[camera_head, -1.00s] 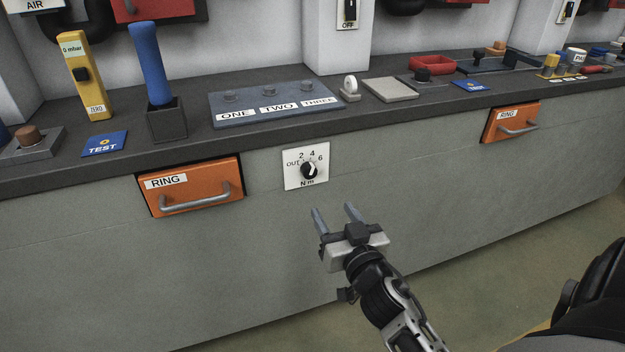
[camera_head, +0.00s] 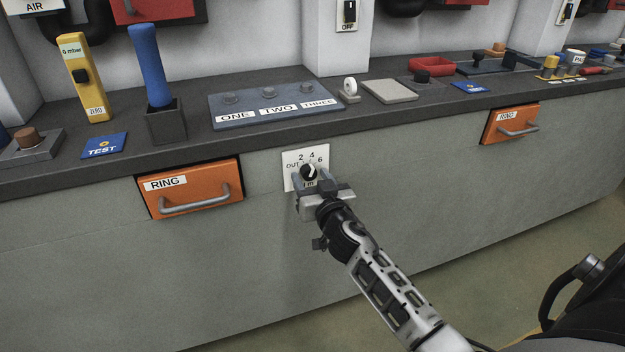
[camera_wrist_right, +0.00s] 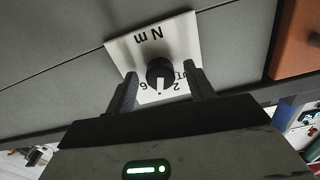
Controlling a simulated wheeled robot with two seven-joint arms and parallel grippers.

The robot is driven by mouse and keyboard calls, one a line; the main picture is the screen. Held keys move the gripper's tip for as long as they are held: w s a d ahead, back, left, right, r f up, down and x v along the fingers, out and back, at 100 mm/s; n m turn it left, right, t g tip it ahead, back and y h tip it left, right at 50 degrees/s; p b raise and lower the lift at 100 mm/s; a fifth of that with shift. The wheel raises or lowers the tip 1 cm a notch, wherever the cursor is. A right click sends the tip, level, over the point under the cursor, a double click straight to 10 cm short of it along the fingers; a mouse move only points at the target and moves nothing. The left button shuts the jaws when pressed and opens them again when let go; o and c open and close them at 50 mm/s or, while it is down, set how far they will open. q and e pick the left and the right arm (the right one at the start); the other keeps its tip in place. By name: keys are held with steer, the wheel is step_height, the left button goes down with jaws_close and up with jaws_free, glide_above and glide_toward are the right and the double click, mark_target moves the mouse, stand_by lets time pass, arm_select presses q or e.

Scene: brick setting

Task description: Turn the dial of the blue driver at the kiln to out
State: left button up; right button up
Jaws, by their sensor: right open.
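The blue driver (camera_head: 151,66) stands upright in a dark square holder on the bench top. The dial (camera_head: 309,171) is a black knob on a white plate (camera_head: 290,180) on the bench front, marked out, 2, 4, 6 and N m. Its white pointer points at about 4. In the right wrist view the knob (camera_wrist_right: 160,72) and upside-down plate (camera_wrist_right: 150,42) show clearly. My right gripper (camera_head: 311,181) is open at the dial, one finger on each side of the knob; contact is not clear. It hides the plate's lower part. My left gripper is not in view.
Orange RING drawers with handles flank the dial: one close on the left (camera_head: 190,187), one farther right (camera_head: 511,124). On the bench top are a yellow gauge (camera_head: 84,77), a blue TEST card (camera_head: 104,145) and the ONE TWO THREE block (camera_head: 275,105). The bench front below is clear.

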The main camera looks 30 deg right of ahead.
steer(key=c, duration=1)
steer(key=shift+o, duration=0.2)
steer(key=shift+n, duration=1.5)
steer(key=n, duration=0.4)
steer(key=shift+d+n, duration=0.1)
steer(key=shift+n, duration=0.2)
steer(key=n, duration=0.5)
steer(key=shift+s+n, duration=0.1)
steer(key=shift+n, duration=1.6)
